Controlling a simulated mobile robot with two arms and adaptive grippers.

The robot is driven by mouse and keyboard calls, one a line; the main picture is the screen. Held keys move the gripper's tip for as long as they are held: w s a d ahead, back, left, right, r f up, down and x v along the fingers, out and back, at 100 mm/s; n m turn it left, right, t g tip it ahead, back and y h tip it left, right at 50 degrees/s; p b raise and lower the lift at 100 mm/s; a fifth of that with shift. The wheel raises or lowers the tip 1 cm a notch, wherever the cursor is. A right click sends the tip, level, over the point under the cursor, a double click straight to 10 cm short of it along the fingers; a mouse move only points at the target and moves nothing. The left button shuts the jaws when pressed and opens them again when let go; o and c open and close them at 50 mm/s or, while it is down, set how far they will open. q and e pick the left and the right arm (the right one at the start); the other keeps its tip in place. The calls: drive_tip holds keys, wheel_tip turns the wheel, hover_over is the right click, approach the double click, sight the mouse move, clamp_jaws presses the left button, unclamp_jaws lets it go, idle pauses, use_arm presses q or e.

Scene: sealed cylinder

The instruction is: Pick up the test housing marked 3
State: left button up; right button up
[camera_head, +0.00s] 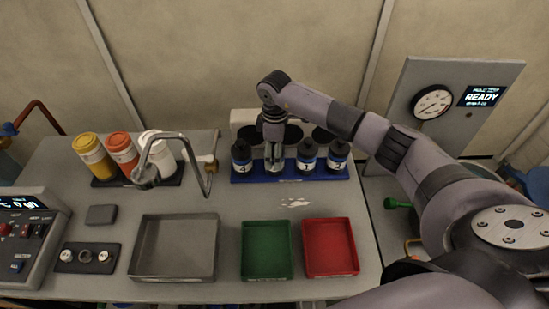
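Several dark cylindrical housings with white-marked labels stand upright in a blue rack (290,178) at the back of the bench. One is at the left end (241,156), and two are on the right, an inner one (307,156) and an outer one (337,156). The marks are too small to read surely, so I cannot tell which is 3. My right gripper (274,157) points down at the rack, between the left-end housing and the inner right one. Its fingers are low over the rack; whether anything is between them is unclear. My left gripper is not in view.
A white fixture (242,117) with dark round openings stands behind the rack. Yellow, orange and white bottles (122,150) and a bent metal pipe (177,137) are left. Grey (216,247), green (266,276) and red (332,273) trays lie in front. A gauge panel (475,68) is at right.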

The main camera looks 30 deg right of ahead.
drive_tip(key=c, duration=1.3)
drive_tip(key=shift+r, duration=0.1)
drive_tip(key=shift+c, duration=0.4)
